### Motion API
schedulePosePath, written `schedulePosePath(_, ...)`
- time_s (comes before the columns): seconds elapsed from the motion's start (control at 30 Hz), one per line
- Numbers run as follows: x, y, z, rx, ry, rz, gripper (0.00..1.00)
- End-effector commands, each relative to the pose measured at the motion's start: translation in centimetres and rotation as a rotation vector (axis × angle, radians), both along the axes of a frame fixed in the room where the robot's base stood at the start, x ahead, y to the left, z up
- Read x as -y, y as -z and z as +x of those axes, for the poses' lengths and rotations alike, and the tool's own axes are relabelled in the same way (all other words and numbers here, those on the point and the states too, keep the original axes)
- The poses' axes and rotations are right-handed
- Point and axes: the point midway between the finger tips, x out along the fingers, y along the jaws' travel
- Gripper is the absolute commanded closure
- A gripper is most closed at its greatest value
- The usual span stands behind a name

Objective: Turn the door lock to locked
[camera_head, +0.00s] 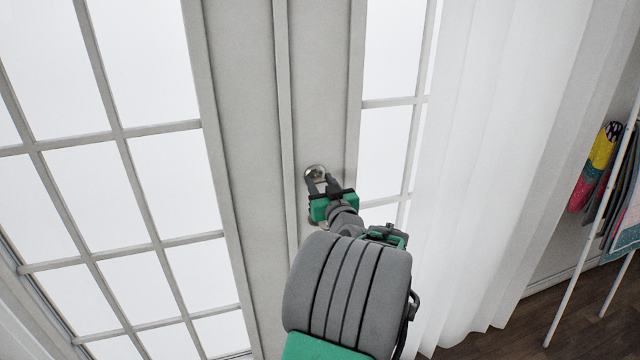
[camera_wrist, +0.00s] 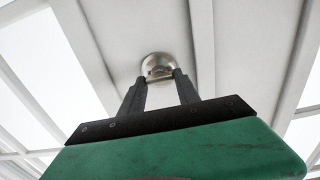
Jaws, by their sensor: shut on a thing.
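The door lock (camera_head: 316,171) is a small round metal piece on the pale door's vertical frame, near the middle of the head view. In the wrist view the lock (camera_wrist: 158,64) shows as a round metal plate with a turn piece at its lower part. My gripper (camera_head: 319,181) reaches up to it from below. In the wrist view my gripper's (camera_wrist: 160,77) two dark fingers stand on either side of the turn piece and are shut on it. The fingertips partly hide the turn piece, and I cannot tell its exact angle.
Glazed door panes (camera_head: 170,180) lie left of the lock. A white curtain (camera_head: 490,150) hangs at the right. Beyond it a white rack (camera_head: 590,220) holds coloured fabrics over a dark wooden floor (camera_head: 590,310). Another metal fitting is partly hidden below the lock behind my arm.

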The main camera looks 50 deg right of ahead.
Motion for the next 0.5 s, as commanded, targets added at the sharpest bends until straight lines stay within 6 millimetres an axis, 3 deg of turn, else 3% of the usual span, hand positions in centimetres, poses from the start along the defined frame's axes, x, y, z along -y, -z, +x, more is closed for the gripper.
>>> schedulePosePath(0.23, -0.02, 0.00, 0.01, 0.000, 0.000, 0.000, 1.00)
schedulePosePath(0.5, -0.10, 0.26, 0.06, -0.008, -0.002, -0.013, 1.00)
